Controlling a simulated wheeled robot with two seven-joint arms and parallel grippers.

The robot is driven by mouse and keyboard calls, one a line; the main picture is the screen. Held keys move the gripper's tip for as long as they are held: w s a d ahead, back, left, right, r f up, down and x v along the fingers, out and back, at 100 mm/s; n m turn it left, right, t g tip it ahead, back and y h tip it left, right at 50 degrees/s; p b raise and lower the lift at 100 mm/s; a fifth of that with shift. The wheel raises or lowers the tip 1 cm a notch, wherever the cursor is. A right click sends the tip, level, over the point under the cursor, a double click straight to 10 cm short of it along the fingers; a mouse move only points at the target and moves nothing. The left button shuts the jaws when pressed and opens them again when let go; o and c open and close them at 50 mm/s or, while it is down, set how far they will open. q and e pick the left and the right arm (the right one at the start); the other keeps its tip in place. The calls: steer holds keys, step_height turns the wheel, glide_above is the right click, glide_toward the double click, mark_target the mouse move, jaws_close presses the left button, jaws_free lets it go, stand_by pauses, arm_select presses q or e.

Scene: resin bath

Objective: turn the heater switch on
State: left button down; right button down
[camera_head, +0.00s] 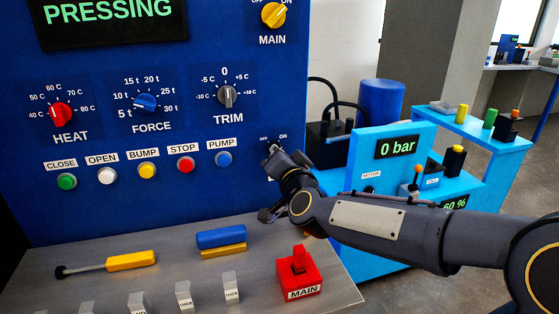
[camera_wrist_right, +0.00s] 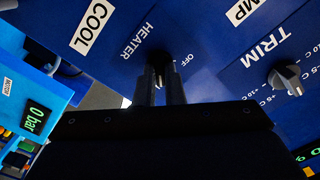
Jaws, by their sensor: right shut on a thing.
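The heater switch is a small dark knob (camera_wrist_right: 159,60) on the blue panel, with the word HEATER beside it and OFF at its right in the right wrist view. My right gripper (camera_wrist_right: 160,82) has its two fingers on either side of this knob and is shut on it. In the head view my right gripper (camera_head: 275,158) reaches the panel's lower right edge and covers the knob; small OFF and ON marks show just above it. The way the knob points is hard to tell. My left gripper is not in view.
The panel also carries a TRIM knob (camera_head: 227,96), a blue PUMP button (camera_head: 224,158) and a yellow MAIN knob (camera_head: 273,14). Below, a grey desk holds a red MAIN switch (camera_head: 299,276), a blue-and-yellow block (camera_head: 221,240) and a yellow-handled tool (camera_head: 130,260).

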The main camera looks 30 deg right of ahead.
stand_by(0.4)
steer(key=c, duration=1.5)
jaws_free()
steer(key=p+v, duration=0.1)
steer(key=v, duration=0.6)
steer(key=shift+s+a, duration=0.1)
steer(key=shift+s, duration=0.3)
